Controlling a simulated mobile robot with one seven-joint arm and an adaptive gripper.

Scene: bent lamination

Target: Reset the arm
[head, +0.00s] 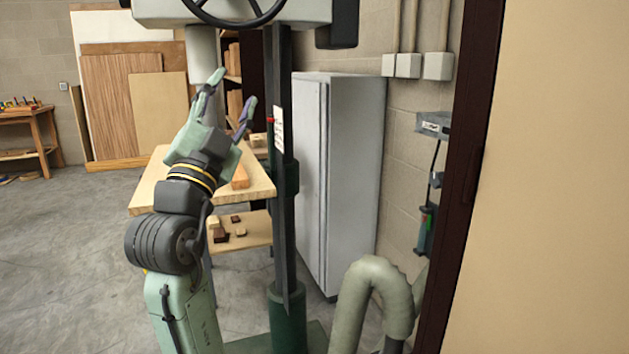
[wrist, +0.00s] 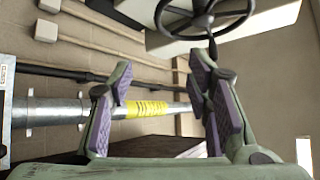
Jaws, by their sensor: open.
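My gripper (head: 232,100) is at the top of my raised arm in the head view, left of the dark machine column. Its two fingers are spread and point upward. In the wrist view my gripper (wrist: 160,105) shows both purple-padded fingers apart, with nothing between the pads. Behind the fingers are a metal pipe (wrist: 60,112) with yellow tape and, higher up, a black handwheel (wrist: 205,15).
A machine with a handwheel (head: 236,14) and green column (head: 286,312) stands by my arm. A wooden table (head: 150,190) with small wood pieces is behind it. A grey cabinet (head: 345,160) and a hose (head: 372,275) are to the right. Open floor (head: 75,260) lies left.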

